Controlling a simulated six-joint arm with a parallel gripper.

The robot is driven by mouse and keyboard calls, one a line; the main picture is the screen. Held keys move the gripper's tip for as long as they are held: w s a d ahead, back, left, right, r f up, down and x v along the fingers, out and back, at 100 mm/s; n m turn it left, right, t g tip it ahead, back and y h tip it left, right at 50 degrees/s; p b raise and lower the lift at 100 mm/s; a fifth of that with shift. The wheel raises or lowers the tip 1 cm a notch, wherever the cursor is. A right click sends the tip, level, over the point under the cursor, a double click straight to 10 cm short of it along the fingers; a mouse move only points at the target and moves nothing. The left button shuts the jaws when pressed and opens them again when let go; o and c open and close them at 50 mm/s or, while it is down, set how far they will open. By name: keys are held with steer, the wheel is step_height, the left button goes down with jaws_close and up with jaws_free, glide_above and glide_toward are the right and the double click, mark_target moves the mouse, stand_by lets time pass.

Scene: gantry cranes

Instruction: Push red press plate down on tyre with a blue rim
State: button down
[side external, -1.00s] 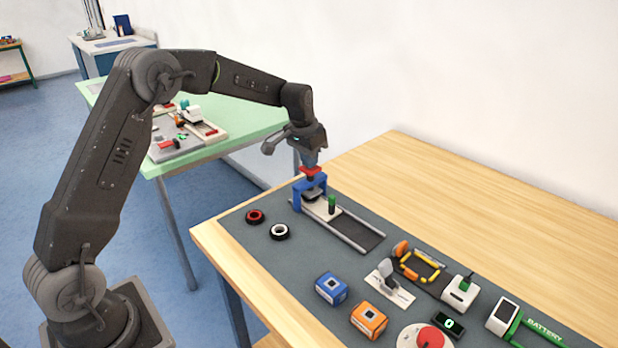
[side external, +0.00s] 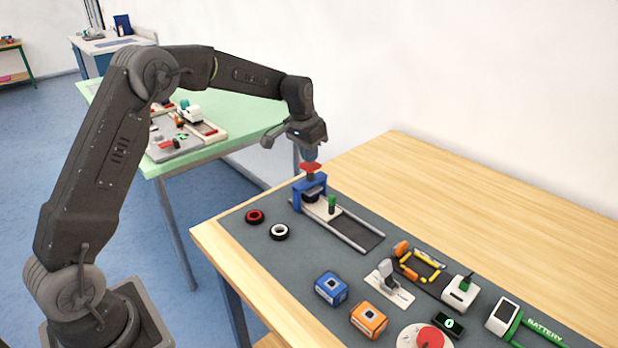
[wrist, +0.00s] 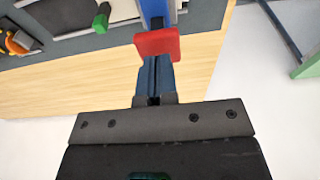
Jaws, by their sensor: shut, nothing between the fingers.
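The red press plate (side external: 311,167) sits on a short stem above the blue gantry press (side external: 322,182). It also shows in the wrist view (wrist: 170,44), past my fingertips. A dark tyre (side external: 311,197) is under the press on the light sliding carriage; its rim colour cannot be made out. My gripper (side external: 310,158) is shut and empty, pointing down just above the plate. Whether the tips touch the plate is hard to tell.
The carriage has a green handle (side external: 332,204) and runs on a rail (side external: 362,234). A red-rimmed tyre (side external: 255,216) and a white-rimmed tyre (side external: 279,232) lie left of it. Blue (side external: 331,288) and orange (side external: 369,319) boxes stand nearer the front. The wooden table behind is clear.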

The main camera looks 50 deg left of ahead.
steer(key=shift+r, duration=2.9)
steer(key=s+d+r+t, duration=0.1)
steer(key=s+d+r, duration=0.35)
steer(key=s, duration=0.35)
steer(key=s+d+r+t, duration=0.1)
steer(key=s+d+r, duration=0.35)
steer(key=s, duration=0.45)
steer(key=s+d+f, duration=0.1)
steer(key=s+f, duration=0.1)
steer(key=s, duration=0.6)
steer(key=s+d+f+t, duration=0.1)
steer(key=s+d+f, duration=0.1)
steer(key=s, duration=0.7)
steer(key=shift+s+f, duration=0.2)
steer(key=shift+f, duration=0.15)
